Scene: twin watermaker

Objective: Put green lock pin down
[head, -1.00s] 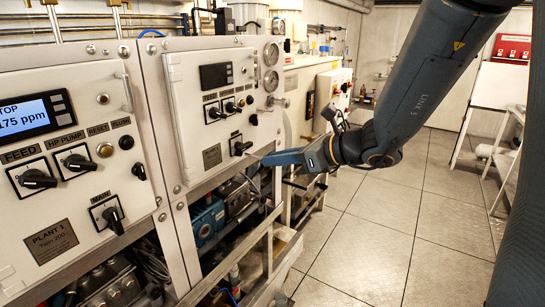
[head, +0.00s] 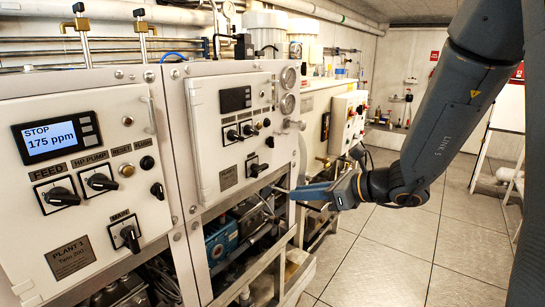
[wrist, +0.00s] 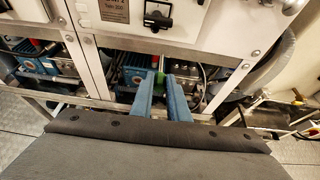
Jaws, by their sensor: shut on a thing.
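My gripper (wrist: 160,84) shows in the wrist view with two blue fingers pointing away from me. It is shut on the green lock pin (wrist: 159,84), a small green piece showing between the fingertips. The rest of the pin is hidden by the fingers. In the head view my gripper (head: 283,191) is beside the right-hand white panel, just below its lower right corner and before the open machinery bay. I cannot make out the pin in the head view.
Two white control panels stand at left; the left one (head: 72,262) has a display reading STOP 175 ppm. A metal frame rail (head: 262,262) runs in front of the pumps below. Open tiled floor (head: 385,255) lies to the right.

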